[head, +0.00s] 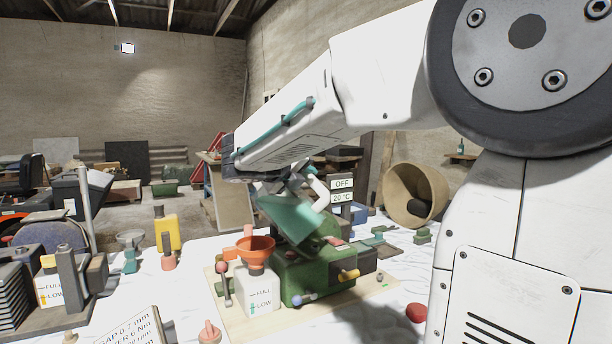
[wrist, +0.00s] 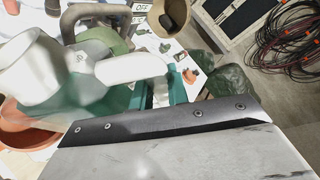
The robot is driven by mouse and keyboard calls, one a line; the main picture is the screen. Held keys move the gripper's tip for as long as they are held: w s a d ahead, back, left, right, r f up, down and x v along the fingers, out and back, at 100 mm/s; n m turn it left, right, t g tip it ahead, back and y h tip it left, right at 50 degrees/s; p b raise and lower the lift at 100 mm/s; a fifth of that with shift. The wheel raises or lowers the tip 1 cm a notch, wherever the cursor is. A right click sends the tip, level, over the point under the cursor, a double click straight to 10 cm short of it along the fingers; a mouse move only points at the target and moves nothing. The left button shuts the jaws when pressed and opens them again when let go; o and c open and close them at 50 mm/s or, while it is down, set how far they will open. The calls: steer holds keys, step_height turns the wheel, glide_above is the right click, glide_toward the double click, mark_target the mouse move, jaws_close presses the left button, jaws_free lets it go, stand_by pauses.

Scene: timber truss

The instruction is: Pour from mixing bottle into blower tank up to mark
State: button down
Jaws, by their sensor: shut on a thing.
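The white blower tank (head: 258,292), marked FULL and LOW, stands at the front left of the green blower (head: 315,272). An orange funnel (head: 256,246) sits in its top and also shows at the left edge in the wrist view (wrist: 28,128). My gripper (wrist: 163,90) is shut on the pale, translucent mixing bottle (wrist: 32,72), close to its white handle. The bottle is tilted above and beside the funnel. No liquid stream can be made out, and the level in the tank is unclear.
A second FULL/LOW container (head: 50,284) stands among machines at the left. A sign (head: 130,330) stands at front left. A red knob-like object (head: 416,313) lies at right.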

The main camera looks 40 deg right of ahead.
steer(key=shift+w, duration=0.1)
steer(key=shift+w+a+r+n+h, duration=0.1)
steer(key=shift+a+n+h, duration=0.05)
steer(key=shift+n+h, duration=0.2)
steer(key=shift+n, duration=0.25)
steer(key=shift+w+a+n, duration=0.1)
steer(key=shift+w+n, duration=0.1)
steer(key=shift+n, duration=0.1)
steer(key=shift+w+g+h, duration=0.1)
steer(key=shift+g+h, duration=0.15)
steer(key=shift+g, duration=0.05)
steer(key=shift+w+a+f+n, duration=0.15)
steer(key=shift+a+f+n, duration=0.05)
steer(key=shift+n, duration=0.2)
steer(key=shift+w+f+h, duration=0.1)
steer(key=shift+w+h, duration=0.05)
steer(key=shift+h, duration=0.15)
